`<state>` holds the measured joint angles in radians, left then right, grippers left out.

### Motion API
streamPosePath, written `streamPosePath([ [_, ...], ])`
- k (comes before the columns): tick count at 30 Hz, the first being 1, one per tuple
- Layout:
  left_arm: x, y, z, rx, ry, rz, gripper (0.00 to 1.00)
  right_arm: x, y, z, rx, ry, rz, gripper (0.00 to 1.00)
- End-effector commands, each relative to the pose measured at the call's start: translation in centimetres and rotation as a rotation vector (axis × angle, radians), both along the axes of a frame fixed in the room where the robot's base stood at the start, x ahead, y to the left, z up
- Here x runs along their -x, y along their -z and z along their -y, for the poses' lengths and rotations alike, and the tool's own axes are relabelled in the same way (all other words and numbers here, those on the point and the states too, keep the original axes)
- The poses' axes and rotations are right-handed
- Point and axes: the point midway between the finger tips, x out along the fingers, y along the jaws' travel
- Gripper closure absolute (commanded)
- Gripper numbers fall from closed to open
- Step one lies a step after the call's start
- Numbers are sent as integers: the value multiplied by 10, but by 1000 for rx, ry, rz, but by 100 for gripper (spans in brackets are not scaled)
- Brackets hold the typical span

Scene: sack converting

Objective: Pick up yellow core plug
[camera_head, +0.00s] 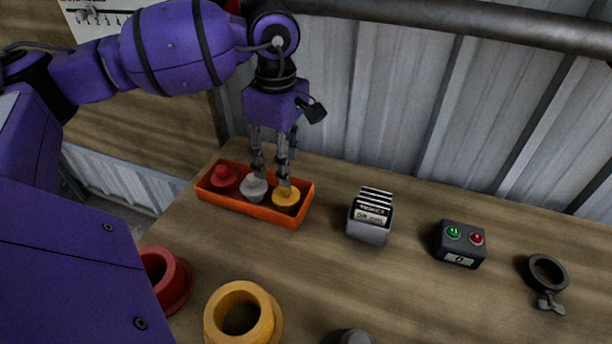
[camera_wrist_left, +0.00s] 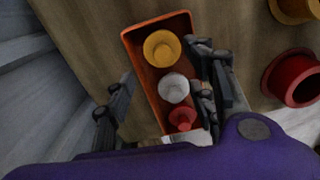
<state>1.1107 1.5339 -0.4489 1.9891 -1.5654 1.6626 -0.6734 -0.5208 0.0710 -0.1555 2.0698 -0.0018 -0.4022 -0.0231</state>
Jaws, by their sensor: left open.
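The yellow core plug (camera_head: 288,198) sits upright at the right end of the orange tray (camera_head: 248,209) in the head view. A white plug (camera_head: 251,190) is beside it in the middle, and a red plug (camera_head: 221,178) is at the left end. My left gripper (camera_head: 271,181) is open, pointing down over the tray; one fingertip overlaps the white plug and the other the yellow plug. In the left wrist view the yellow plug (camera_wrist_left: 163,49) lies between and slightly beyond the two open fingers (camera_wrist_left: 161,66). I cannot tell whether they touch it. My right gripper is out of view.
A grey holder with cards (camera_head: 370,218), a button box (camera_head: 460,244) and a black ring clamp (camera_head: 547,280) stand to the right. Red (camera_head: 166,278) and yellow (camera_head: 243,314) flanged cores stand at the front. A corrugated wall is behind; bare table lies between.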

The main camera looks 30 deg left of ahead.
Motion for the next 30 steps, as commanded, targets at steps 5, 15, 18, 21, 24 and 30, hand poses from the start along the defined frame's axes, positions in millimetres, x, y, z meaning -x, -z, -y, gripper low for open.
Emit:
streamPosePath([
  [5, 1, 15, 1, 1, 0, -5, 49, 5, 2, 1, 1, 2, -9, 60],
  [15, -3, 59, 9, 3, 2, -4, 49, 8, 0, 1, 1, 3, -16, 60],
  [18, -3, 71, 8, 1, 0, -1, 49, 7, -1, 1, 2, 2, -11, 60],
  [21, -3, 77, 7, 0, -1, -1, 49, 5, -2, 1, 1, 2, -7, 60],
  [24, -3, 78, 7, 0, -1, 0, 49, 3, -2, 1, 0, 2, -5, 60],
  [30, -3, 78, 7, 0, -1, 0, 60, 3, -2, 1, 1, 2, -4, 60],
])
